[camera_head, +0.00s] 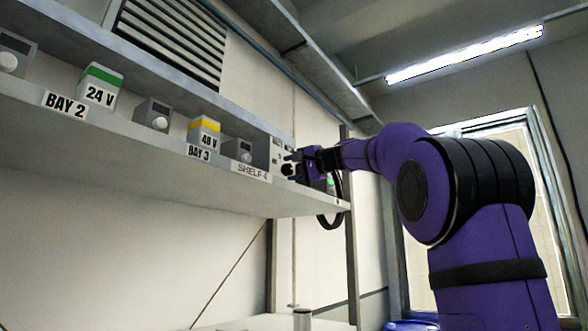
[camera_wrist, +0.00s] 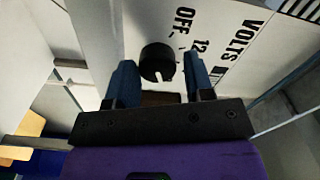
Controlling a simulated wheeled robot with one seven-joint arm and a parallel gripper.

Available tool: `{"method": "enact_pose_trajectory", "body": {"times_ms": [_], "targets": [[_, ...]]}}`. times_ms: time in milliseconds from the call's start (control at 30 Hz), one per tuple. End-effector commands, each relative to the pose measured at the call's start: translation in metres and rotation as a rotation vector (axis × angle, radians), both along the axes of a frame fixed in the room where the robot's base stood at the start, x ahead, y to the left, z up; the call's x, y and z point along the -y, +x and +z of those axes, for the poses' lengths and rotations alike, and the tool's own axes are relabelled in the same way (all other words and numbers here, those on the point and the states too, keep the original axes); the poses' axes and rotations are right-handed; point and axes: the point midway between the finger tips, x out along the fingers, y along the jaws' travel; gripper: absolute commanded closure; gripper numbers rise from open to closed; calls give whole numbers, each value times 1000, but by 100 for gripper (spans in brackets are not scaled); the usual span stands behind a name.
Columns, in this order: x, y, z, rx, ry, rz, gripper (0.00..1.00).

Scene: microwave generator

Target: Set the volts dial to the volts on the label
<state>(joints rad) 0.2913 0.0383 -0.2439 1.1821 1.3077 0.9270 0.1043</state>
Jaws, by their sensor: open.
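The volts dial (camera_wrist: 157,62) is a round black knob with a light mark at its lower right edge in the wrist view. It sits on a white panel (camera_wrist: 110,30) printed "VOLTS", "OFF" and "12"; further markings are hidden by a finger. My gripper (camera_wrist: 160,74) is open, with one blue finger on each side of the dial; I cannot tell whether they touch it. In the head view my gripper (camera_head: 298,160) is at the panel at the shelf's far end. A green-topped "24 V" block (camera_head: 100,88) and a yellow-topped "48 V" block (camera_head: 204,132) stand on the shelf.
The long shelf (camera_head: 150,165) bears labels "BAY 2" (camera_head: 65,103), "BAY 3" (camera_head: 199,153) and "SHELF 4" (camera_head: 252,173). Grey boxes with pale knobs (camera_head: 153,114) stand along it. A dark cable (camera_head: 330,218) hangs near my gripper. Open space lies below the shelf.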

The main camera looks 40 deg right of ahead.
Motion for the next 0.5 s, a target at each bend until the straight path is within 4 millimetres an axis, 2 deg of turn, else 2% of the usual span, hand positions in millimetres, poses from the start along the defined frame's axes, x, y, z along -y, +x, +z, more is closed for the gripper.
{"method": "enact_pose_trajectory", "body": {"times_ms": [33, 233, 500], "targets": [[1, 2, -5, -11, -3, 1, 37], [2, 3, -6, 13, -75, 0, 37], [3, 3, -5, 100, -316, -4, 37]]}}
